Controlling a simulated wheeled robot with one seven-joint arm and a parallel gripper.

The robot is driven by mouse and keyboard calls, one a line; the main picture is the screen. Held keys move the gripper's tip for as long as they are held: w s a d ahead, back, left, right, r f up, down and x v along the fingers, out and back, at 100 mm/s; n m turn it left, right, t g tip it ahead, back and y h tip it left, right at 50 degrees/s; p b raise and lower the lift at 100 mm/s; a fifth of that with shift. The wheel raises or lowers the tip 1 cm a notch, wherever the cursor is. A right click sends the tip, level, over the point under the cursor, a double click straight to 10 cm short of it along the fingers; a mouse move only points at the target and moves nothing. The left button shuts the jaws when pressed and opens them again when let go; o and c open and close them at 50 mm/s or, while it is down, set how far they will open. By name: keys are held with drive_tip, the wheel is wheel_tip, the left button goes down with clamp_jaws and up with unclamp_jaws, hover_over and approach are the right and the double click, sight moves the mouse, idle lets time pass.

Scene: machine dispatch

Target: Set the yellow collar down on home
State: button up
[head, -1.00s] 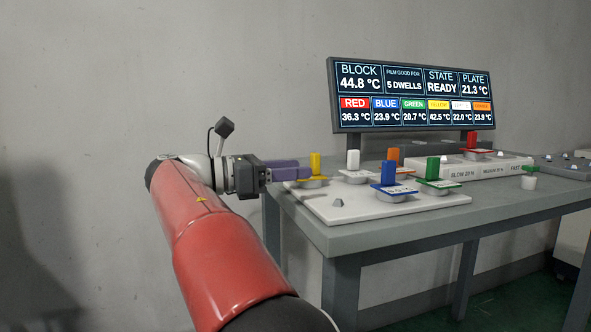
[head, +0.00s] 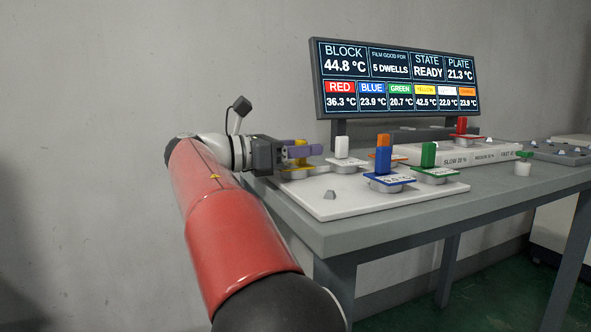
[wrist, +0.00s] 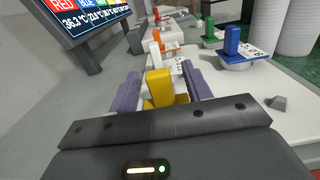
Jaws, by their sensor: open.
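The yellow collar (head: 300,163) stands upright at the back left of the white plate (head: 370,200), its upright yellow grip partly hidden by a finger in the head view. My gripper (head: 316,150) is open, with its purple fingers on either side of this grip. In the wrist view the yellow grip (wrist: 160,88) stands between the two spread fingers (wrist: 163,88), with a visible gap at least on the right. The collar's base is largely hidden there. I cannot make out a label reading home.
White (head: 342,148), blue (head: 383,165), orange (head: 384,140) and green (head: 428,155) collars stand close by on the plate. A red collar (head: 461,126) is on the raised block (head: 450,150) behind. A display (head: 395,80) stands at the back. The plate's front is mostly clear.

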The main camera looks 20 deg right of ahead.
sight(300, 140)
clamp_jaws()
idle(0.3)
wheel_tip(300, 140, up, 20)
drive_tip(key=p, duration=0.9)
